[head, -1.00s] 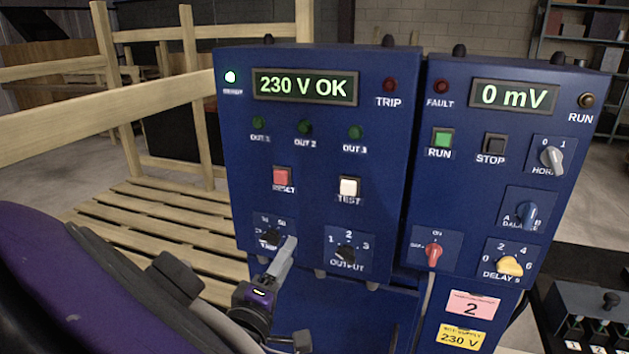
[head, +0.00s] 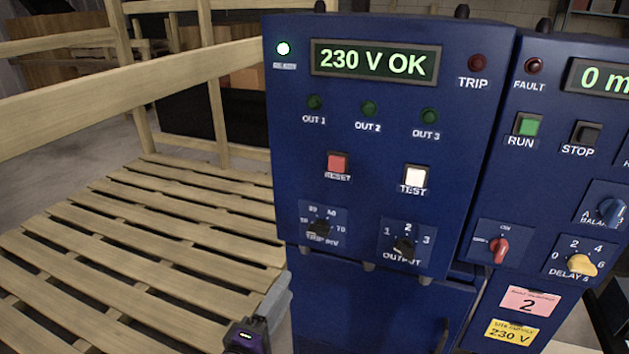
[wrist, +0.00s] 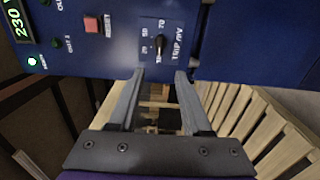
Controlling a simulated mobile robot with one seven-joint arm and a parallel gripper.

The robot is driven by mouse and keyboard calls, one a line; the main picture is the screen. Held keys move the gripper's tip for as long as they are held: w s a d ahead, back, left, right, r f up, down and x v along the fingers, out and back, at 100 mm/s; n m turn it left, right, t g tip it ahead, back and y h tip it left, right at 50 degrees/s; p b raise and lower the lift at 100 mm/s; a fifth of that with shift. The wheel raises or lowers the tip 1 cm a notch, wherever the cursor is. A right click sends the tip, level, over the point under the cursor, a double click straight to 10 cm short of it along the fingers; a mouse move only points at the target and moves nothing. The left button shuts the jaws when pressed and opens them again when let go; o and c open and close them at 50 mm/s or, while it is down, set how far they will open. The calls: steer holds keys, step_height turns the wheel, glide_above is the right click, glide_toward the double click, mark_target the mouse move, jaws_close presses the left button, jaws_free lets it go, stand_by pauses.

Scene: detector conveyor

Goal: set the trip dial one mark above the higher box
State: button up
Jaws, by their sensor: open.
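The trip dial (head: 320,228) is a small black knob on a numbered scale at the lower left of the blue panel (head: 390,145). Its pointer setting is too small to read surely. The dial also shows in the wrist view (wrist: 160,47), just beyond the fingertips. My gripper (wrist: 160,76) is open, with nothing between its two grey fingers. In the head view my gripper (head: 277,288) is below and left of the dial, apart from it. I cannot make out any box to measure.
The display (head: 376,63) reads 230 V OK and the ready lamp (head: 283,49) is lit. The output dial (head: 404,246), red reset button (head: 338,163) and white test button (head: 415,177) are close by. A wooden pallet (head: 150,240) lies to the left.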

mark_target(317, 234)
steer(key=b+x, duration=0.3)
steer(key=x, duration=1.3)
steer(key=shift+w+d, duration=0.1)
steer(key=shift+w, duration=0.05)
jaws_close()
